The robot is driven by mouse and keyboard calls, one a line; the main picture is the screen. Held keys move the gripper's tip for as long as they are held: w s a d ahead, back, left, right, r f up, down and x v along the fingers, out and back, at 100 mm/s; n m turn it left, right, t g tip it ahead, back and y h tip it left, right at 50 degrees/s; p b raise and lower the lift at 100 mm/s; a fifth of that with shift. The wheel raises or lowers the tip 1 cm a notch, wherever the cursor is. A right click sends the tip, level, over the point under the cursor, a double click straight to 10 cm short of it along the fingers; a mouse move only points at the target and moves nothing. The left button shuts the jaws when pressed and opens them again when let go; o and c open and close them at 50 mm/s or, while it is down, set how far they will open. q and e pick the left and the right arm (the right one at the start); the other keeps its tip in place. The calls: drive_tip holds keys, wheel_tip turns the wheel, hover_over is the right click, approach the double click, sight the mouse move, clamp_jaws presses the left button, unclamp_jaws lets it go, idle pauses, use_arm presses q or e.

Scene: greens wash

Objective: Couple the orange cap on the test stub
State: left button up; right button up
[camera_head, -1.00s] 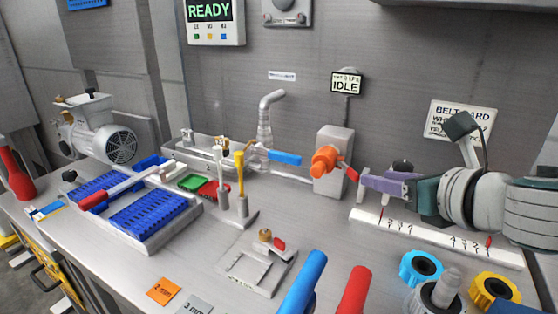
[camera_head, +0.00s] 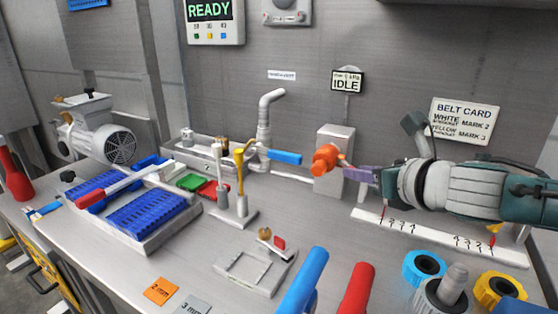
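The orange cap (camera_head: 323,159) shows at the face of the grey block (camera_head: 333,177) against the back wall. It has a short arm reaching right. The test stub itself is not clearly visible, so I cannot tell how far the cap sits on it. My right gripper (camera_head: 348,173) comes in from the right, its purple fingers level with the cap and pointing at it. The fingertips are very close to the cap's right side. I cannot tell if they touch it or how far apart they are. My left gripper is out of view.
A pipe with a blue lever (camera_head: 285,157) runs left of the block. A white marked rail (camera_head: 440,238) lies below my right arm. A blue ring (camera_head: 423,268) and a yellow ring (camera_head: 499,288) are at front right. Blue trays (camera_head: 152,212) stand left.

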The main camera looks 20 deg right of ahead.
clamp_jaws()
drive_tip(key=shift+a+h, duration=0.1)
drive_tip(key=shift+h, duration=0.2)
drive_tip(key=shift+w+a+r+m+g+h, duration=0.1)
drive_tip(key=shift+w+a+m+g+h, duration=0.15)
drive_tip(key=shift+a+m+g+h, duration=0.65)
drive_tip(key=shift+w+a+f+m+g+h, duration=0.1)
drive_tip(key=shift+w+a+m+h, duration=0.25)
drive_tip(key=shift+m+h, duration=1.15)
drive_tip(key=shift+w+a+r+m+g+h, duration=0.15)
drive_tip(key=shift+a+m+g+h, duration=0.4)
drive_tip(key=shift+m+h, duration=0.6)
drive_tip(key=shift+a, duration=0.1)
